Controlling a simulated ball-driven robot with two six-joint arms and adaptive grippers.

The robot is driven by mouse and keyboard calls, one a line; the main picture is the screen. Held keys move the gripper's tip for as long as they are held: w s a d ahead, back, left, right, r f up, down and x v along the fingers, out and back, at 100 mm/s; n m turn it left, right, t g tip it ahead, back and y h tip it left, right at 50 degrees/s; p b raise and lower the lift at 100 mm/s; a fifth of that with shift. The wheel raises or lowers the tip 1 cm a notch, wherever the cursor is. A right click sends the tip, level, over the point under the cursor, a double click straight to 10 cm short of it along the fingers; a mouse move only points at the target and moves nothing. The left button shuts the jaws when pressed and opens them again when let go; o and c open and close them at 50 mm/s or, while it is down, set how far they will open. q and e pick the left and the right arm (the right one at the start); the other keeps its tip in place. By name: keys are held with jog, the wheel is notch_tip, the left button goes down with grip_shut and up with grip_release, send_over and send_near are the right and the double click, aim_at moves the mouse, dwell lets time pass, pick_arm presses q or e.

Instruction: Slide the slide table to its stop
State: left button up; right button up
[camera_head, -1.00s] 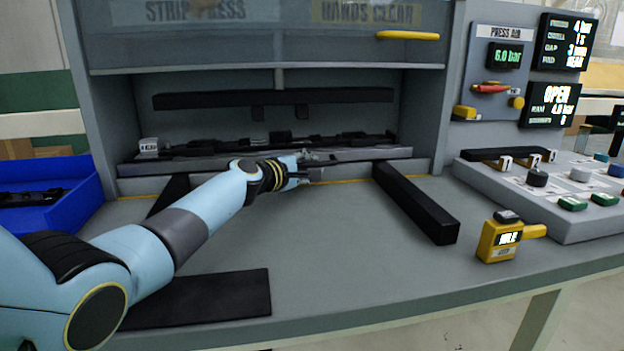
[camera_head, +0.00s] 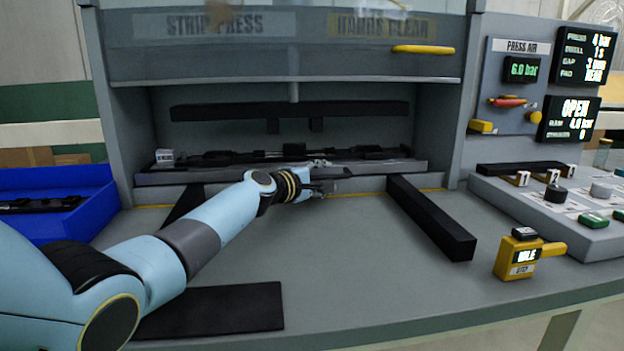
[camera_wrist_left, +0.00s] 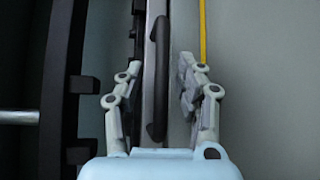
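The slide table (camera_head: 230,175) is a long grey bar-like tray low in the press opening, carrying a long dark strip. In the left wrist view, a dark handle (camera_wrist_left: 159,80) runs along the slide table's edge. My left gripper (camera_head: 325,184) is at the table's front edge, right of its middle. In the left wrist view its fingers (camera_wrist_left: 158,92) are spread, one on each side of the handle, with a visible gap on the right. Contact on the left is unclear. The handle is mostly hidden by the gripper in the head view. My right gripper is not in view.
Black bars stand on the bench on the right (camera_head: 430,215) and behind my left arm. A yellow device (camera_head: 518,255) and a button panel (camera_head: 560,215) are at right. A blue bin (camera_head: 85,210) is at left. The bench middle (camera_head: 350,260) is clear.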

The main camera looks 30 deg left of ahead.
pick_arm(q)
jog(key=v, duration=1.1)
jog(key=shift+s+a+r, duration=0.1)
jog(key=shift+s, duration=0.2)
